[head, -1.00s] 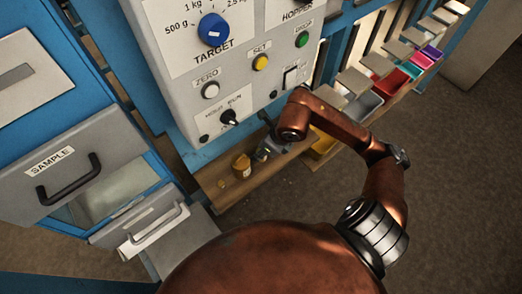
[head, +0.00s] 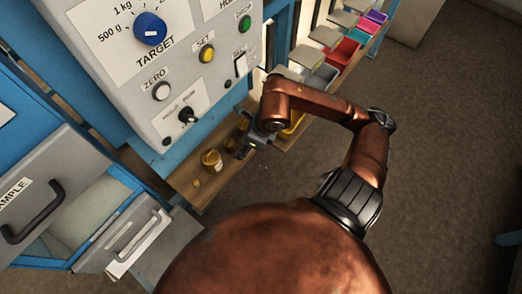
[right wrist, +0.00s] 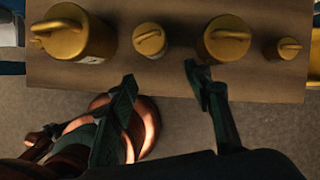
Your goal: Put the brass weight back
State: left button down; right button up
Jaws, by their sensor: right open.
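Several brass weights with loop handles stand in a row on a wooden shelf (head: 190,205). In the right wrist view they are a large one (right wrist: 76,38) at the left, a small one (right wrist: 149,41), another large one (right wrist: 226,38) and the smallest (right wrist: 289,48) at the right. The head view shows a large weight (head: 211,160) and the smallest (head: 196,183) clear of my arm. My right gripper (right wrist: 160,82) is open and empty at the shelf's front edge, its fingertips either side of the small weight's line, apart from it. Which weight the task means I cannot tell. My left gripper is out of view.
A grey control panel with a blue TARGET knob (head: 150,28) rises behind the shelf. An open SAMPLE drawer (head: 55,185) is at the left. Coloured bins (head: 343,52) line the shelf at the far right. The floor in front is clear.

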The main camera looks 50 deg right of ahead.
jog(key=s+d+p, duration=0.1)
jog(key=s+d, duration=0.1)
jog(key=s, duration=0.4)
jog(key=shift+s+d, duration=0.2)
dwell(0.6)
